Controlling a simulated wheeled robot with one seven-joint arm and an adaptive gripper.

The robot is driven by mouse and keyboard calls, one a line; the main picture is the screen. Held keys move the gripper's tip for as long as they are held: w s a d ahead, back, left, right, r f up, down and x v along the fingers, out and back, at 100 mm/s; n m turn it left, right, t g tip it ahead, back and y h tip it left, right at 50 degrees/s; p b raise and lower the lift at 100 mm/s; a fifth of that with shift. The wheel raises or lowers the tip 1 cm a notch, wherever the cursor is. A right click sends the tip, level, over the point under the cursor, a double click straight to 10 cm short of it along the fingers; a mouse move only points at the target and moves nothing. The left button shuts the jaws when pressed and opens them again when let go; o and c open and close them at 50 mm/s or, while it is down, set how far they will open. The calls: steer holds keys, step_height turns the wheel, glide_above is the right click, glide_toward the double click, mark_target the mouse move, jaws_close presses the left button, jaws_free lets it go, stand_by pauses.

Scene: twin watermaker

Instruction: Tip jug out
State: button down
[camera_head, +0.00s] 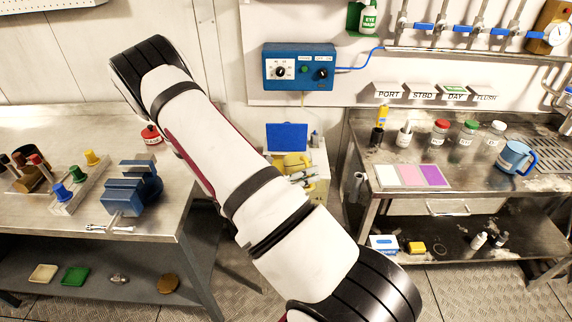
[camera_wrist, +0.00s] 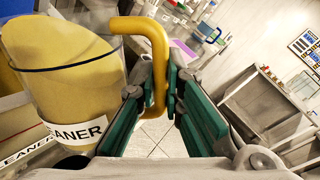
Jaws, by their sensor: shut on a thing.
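A yellow jug (camera_wrist: 62,75) with a label reading "EANER" fills the left of the wrist view. Its yellow handle (camera_wrist: 142,25) stands between the green finger pads of my gripper (camera_wrist: 160,98), which is shut on it. In the head view the yellow jug (camera_head: 291,161) shows small beside my arm, in front of a blue panel; most of it and my gripper are hard to make out there. I cannot tell whether the jug is clear of its support. A blue jug (camera_head: 514,157) stands on the right bench.
The right bench (camera_head: 455,205) holds several bottles and coloured mats, with a drain grate (camera_head: 553,148) at its far right. The left bench (camera_head: 30,222) holds a blue vise (camera_head: 133,188), coloured knobs and a red-topped item. A blue control box (camera_head: 299,68) hangs on the wall.

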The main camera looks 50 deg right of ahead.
mark_target(301, 160)
steer(key=shift+w+d+r+n, duration=0.3)
steer(key=shift+w+r+n, duration=0.1)
steer(key=shift+w+r, duration=0.15)
steer(key=shift+w+d+n+b, duration=0.1)
steer(key=shift+w+n+b, duration=0.15)
steer(key=shift+n+b, duration=0.25)
steer(key=shift+d+r, duration=0.1)
steer(key=shift+r, duration=0.1)
steer(key=shift+w, duration=0.1)
steer(key=shift+w+d+r+n+g+y+b, duration=0.1)
steer(key=shift+w+d+n+g+y+b, duration=0.15)
steer(key=shift+n+b, duration=0.25)
steer(key=shift+w+d+r+n+g+y+b, duration=0.1)
steer(key=shift+w+n+g+y+b, duration=0.05)
steer(key=shift+w+n+b, duration=0.4)
steer(key=shift+w+d+r+n+g+y+b, duration=0.1)
steer(key=shift+w+d+n+g+y+b, duration=0.2)
steer(key=shift+n, duration=0.35)
steer(key=shift+w+d+r+n, duration=0.2)
steer(key=shift+w+r+n, duration=0.25)
steer(key=shift+r+n, duration=0.3)
steer(key=shift+w+d+r+n+g+y+b, duration=0.5)
steer(key=shift+w+d+r+n+g+b, duration=0.4)
steer(key=shift+w+d+n+b, duration=1.85)
steer(key=a+m+p, duration=0.1)
steer(key=s+a+f+m+p, duration=0.1)
steer(key=a+m+t+p, duration=0.1)
steer(key=shift+s+a+f+h+p, duration=0.15)
steer(key=shift+s+a+h+p, duration=0.05)
steer(key=shift+s+h+p, duration=0.1)
